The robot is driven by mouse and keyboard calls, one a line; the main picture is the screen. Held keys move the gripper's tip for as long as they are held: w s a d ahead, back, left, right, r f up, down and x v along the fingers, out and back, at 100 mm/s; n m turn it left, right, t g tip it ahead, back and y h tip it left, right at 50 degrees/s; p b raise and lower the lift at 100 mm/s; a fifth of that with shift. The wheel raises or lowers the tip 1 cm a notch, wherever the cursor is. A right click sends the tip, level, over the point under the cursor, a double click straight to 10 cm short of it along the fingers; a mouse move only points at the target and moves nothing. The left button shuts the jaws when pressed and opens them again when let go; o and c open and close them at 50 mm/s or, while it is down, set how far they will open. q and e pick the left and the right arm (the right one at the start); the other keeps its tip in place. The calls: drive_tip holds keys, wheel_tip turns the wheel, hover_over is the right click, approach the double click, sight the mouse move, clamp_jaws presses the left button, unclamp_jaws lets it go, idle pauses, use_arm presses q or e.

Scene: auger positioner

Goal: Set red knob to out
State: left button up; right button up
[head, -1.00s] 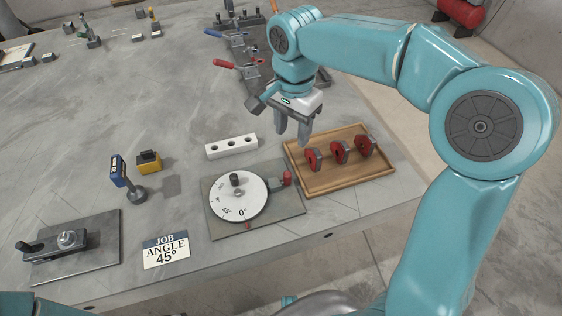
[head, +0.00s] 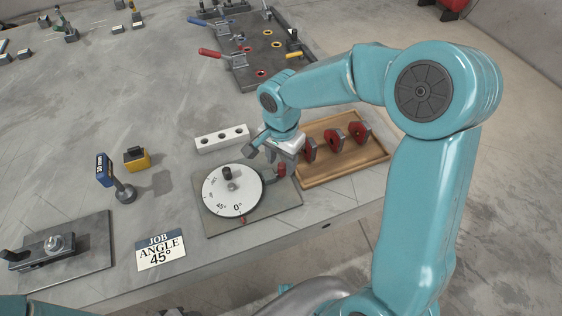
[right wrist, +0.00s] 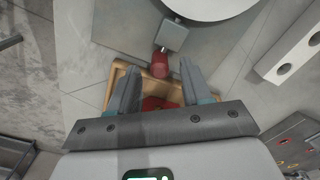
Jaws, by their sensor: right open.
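The red knob (head: 282,170) sticks out from a small grey block at the right side of the dial positioner. The positioner's white dial (head: 243,196) sits on a grey plate (head: 211,226) and reads near 0° at its front mark. My right gripper (head: 273,157) is open just above and behind the knob in the head view. In the right wrist view, the red knob (right wrist: 160,64) and its grey block (right wrist: 171,36) lie ahead, with the knob between the open fingertips of my right gripper (right wrist: 159,72). Contact cannot be told. My left gripper is out of view.
A white block with holes (head: 222,138) lies behind the dial. A "JOB ANGLE 45°" card (head: 161,251) and a blue-headed stand (head: 105,171) are to the left.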

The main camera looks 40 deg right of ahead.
drive_tip(key=shift+s+f, duration=0.1)
drive_tip(key=shift+f, duration=0.55)
